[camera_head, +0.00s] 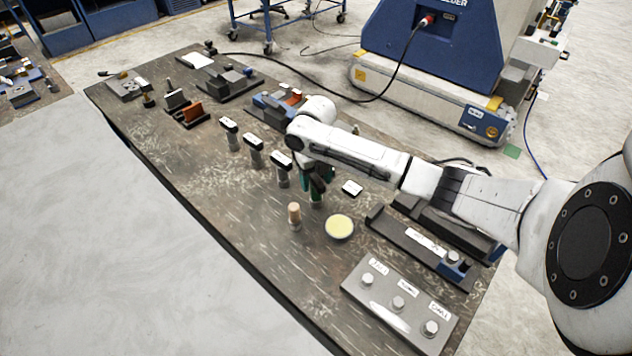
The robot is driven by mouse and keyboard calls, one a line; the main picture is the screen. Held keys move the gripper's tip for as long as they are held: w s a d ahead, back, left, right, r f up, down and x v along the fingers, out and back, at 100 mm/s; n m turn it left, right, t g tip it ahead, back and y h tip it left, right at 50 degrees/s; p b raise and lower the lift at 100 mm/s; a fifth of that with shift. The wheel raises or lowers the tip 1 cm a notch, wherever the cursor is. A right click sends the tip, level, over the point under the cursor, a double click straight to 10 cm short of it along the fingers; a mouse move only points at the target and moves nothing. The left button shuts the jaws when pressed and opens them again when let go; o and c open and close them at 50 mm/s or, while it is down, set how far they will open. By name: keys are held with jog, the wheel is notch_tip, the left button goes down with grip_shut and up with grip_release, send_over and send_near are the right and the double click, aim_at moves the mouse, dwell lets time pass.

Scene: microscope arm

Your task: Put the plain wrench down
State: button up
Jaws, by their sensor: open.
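My gripper (316,186) is low over the middle of the dark bench and is open. A small upright tool with a green handle (315,198) stands directly below or between its fingers; I cannot tell whether they touch it. A similar upright tool with a plain wood-coloured handle (294,212) stands just in front and to the left, apart from the gripper. Which of these is the plain wrench I cannot read from this view. The fingers are partly hidden by my arm's wrist.
Several label-topped posts (253,144) stand in a row behind left. A grey plate (398,308) with three labelled bolts lies at the front right, near a dark tray (420,243). Fixtures (229,83) fill the far end. The bench's left strip is clear.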

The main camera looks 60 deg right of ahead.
notch_tip(320, 180, up, 11)
jog(key=b, duration=0.1)
jog(key=shift+b, duration=0.4)
jog(key=shift+f, duration=0.1)
